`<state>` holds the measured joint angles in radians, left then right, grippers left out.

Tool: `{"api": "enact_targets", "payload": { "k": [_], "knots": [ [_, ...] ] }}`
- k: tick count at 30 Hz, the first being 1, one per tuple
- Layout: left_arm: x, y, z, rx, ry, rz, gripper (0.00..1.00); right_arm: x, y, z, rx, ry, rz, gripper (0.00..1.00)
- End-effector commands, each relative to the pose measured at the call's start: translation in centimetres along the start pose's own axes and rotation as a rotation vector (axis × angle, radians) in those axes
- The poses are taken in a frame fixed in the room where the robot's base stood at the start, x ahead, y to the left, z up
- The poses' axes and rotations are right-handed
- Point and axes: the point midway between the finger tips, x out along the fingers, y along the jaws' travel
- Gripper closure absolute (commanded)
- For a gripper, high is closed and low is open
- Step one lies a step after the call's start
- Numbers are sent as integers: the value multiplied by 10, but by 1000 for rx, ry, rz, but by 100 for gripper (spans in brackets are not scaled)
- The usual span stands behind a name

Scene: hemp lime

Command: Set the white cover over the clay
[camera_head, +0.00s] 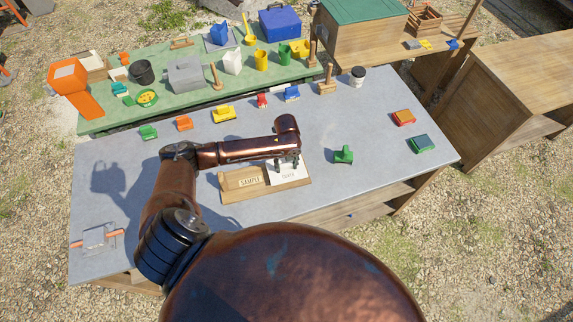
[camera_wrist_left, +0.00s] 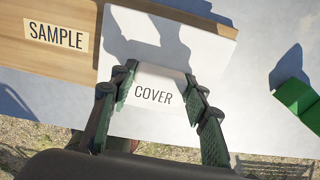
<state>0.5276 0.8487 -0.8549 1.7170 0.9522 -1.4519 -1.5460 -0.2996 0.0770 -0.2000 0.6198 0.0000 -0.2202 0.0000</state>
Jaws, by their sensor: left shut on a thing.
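The white cover (camera_head: 279,180), marked COVER, is at the right half of a wooden board (camera_head: 232,194) marked SAMPLE. My left gripper (camera_head: 289,162) is above the cover and shut on its raised middle part. In the left wrist view, the fingers (camera_wrist_left: 160,82) stand on both sides of that part, and the flat white cover (camera_wrist_left: 215,50) spreads around it. The cover hides the right part of the board (camera_wrist_left: 75,12). I cannot tell whether it rests on the board or hangs just above it. No clay shows. My right gripper is out of view.
A green block-like piece (camera_head: 343,155) lies right of the board on the grey table (camera_head: 330,190). Several small coloured toys, such as a yellow one (camera_head: 223,114), line the back. Red (camera_head: 403,118) and green (camera_head: 421,144) pieces lie at right.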

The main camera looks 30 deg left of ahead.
Motion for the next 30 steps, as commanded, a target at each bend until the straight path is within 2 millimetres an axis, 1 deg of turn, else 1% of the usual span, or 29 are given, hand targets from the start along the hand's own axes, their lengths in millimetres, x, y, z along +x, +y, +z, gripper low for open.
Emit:
{"api": "enact_targets", "payload": {
  "k": [3, 6, 13, 30],
  "knots": [
    [6, -1, 1, -1, -1, -1, 82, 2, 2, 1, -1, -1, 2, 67],
    [8, -1, 1, 0, -1, -2, 82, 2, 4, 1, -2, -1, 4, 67],
    [8, -1, 1, 0, -1, -2, 82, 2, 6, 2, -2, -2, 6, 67],
    [13, -1, 0, 0, -1, -2, 82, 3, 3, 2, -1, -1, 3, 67]
  ]
}}
